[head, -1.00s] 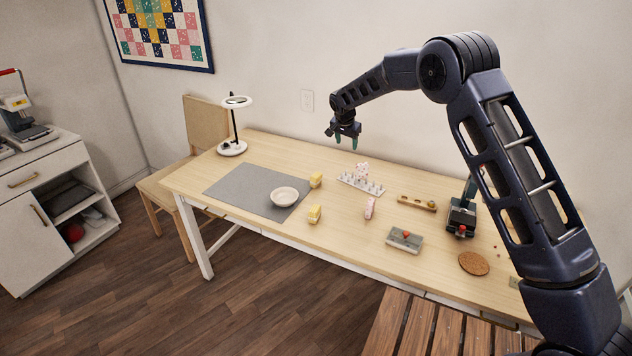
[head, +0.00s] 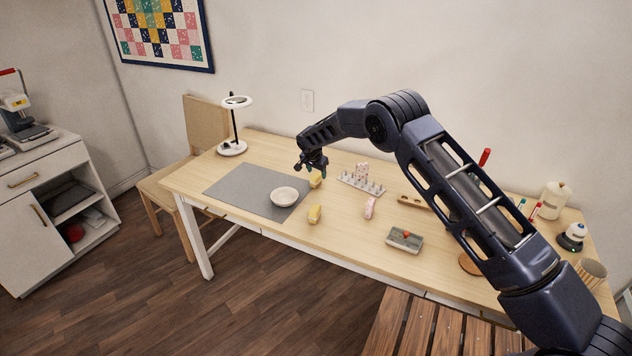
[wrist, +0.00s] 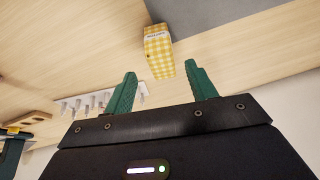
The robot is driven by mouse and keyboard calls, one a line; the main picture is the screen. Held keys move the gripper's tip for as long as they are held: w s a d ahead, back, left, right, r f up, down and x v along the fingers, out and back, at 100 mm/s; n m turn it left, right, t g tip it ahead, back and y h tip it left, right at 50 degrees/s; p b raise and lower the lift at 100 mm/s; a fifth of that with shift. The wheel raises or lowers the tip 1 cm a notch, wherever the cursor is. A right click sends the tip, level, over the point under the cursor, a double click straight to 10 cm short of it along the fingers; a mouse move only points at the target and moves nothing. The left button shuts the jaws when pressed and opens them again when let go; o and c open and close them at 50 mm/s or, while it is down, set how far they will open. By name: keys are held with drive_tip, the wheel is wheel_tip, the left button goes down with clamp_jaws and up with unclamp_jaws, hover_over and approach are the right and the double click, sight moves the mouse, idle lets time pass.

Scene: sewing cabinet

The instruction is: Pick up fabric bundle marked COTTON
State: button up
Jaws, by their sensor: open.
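Two yellow fabric bundles are on the table. The far one (head: 316,181) is by the grey mat's right edge, partly hidden by my gripper (head: 313,171). The near one (head: 314,214) lies by the mat's front right corner. In the wrist view, a yellow-and-white checked bundle (wrist: 158,48) stands ahead of my gripper (wrist: 160,72), lined up between the green fingers. The fingers are open and hold nothing. Its end has a small label with dark lettering, too small to read surely. A pink bundle (head: 370,208) lies farther right.
A white bowl (head: 285,196) sits on the grey mat (head: 232,186). A white spool rack (head: 360,184) stands right of the far bundle; it also shows in the wrist view (wrist: 88,103). A grey box (head: 404,240) is at front right. Bare table surrounds the bundles.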

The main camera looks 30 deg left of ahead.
sight(316, 174)
drive_tip(key=shift+x, duration=2.7)
drive_tip(key=shift+a, duration=0.2)
drive_tip(key=c, duration=1)
drive_tip(key=shift+c, duration=0.2)
drive_tip(key=shift+r, duration=0.2)
